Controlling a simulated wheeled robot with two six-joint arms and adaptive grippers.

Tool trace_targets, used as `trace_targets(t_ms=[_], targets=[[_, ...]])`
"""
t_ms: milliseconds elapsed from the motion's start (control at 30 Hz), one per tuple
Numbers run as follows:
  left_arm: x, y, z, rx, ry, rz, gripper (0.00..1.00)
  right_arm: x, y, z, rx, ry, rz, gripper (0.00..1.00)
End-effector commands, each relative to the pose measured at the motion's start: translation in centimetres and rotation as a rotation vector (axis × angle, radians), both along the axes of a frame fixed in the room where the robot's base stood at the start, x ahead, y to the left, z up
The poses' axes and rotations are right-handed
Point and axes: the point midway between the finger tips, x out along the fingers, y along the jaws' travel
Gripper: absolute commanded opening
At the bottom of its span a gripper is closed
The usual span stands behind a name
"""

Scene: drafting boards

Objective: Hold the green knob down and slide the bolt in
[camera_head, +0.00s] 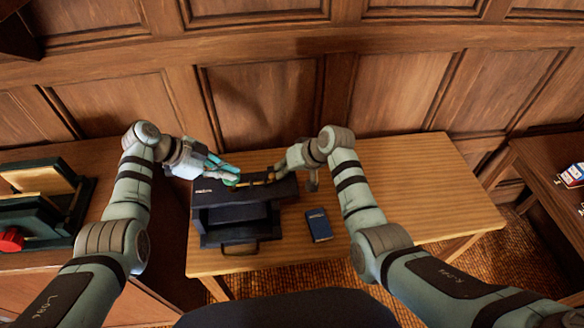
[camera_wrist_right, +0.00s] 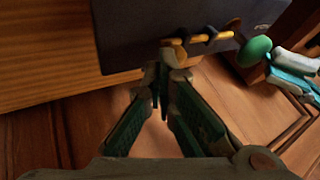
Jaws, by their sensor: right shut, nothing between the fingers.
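The black box (camera_head: 240,214) stands on the wooden table, with a brass bolt (camera_wrist_right: 225,36) running along its upper edge through dark guides. The green knob (camera_wrist_right: 254,50) sits beside one end of the bolt; it also shows small in the head view (camera_head: 232,183). My left gripper (camera_wrist_right: 283,70) is at the green knob, seemingly touching it; whether its fingers are open or shut is unclear. My right gripper (camera_wrist_right: 164,78) is shut and empty, its fingertips close to the bolt's other end. Contact there cannot be told. How far the bolt is in is unclear.
A small blue box (camera_head: 319,225) lies on the table right of the black box. The table's right part (camera_head: 430,190) is clear. A dark green device with a red knob (camera_head: 11,240) stands on the left surface. Panelled wall (camera_head: 260,100) rises behind the table.

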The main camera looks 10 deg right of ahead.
Motion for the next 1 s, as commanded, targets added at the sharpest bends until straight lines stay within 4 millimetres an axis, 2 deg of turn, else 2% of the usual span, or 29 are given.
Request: trace_targets(t_ms=[33,367,467,600,800,1000], targets=[[-0.4,0.1,-0.7,0.006,0.017,-0.001,0.0,0.0,0.0,-0.1,-0.001,0.0,0.0,0.0],[-0.4,0.1,-0.7,0.006,0.017,-0.001,0.0,0.0,-0.3,-0.1,-0.001,-0.001,-0.001,0.0],[-0.4,0.1,-0.7,0.006,0.017,-0.001,0.0,0.0,-1.5,0.0,-0.003,-0.001,-0.003,0.0],[-0.4,0.1,-0.7,0.006,0.017,-0.001,0.0,-0.2,-4.3,0.1,-0.004,-0.005,-0.003,0.0],[-0.4,0.1,-0.7,0.006,0.017,-0.001,0.0,-2.1,-6.5,4.2,-0.003,-0.008,-0.001,0.0],[-0.4,0.1,-0.7,0.006,0.016,-0.001,0.0,-3.5,-8.2,7.1,-0.001,-0.005,-0.002,0.0]])
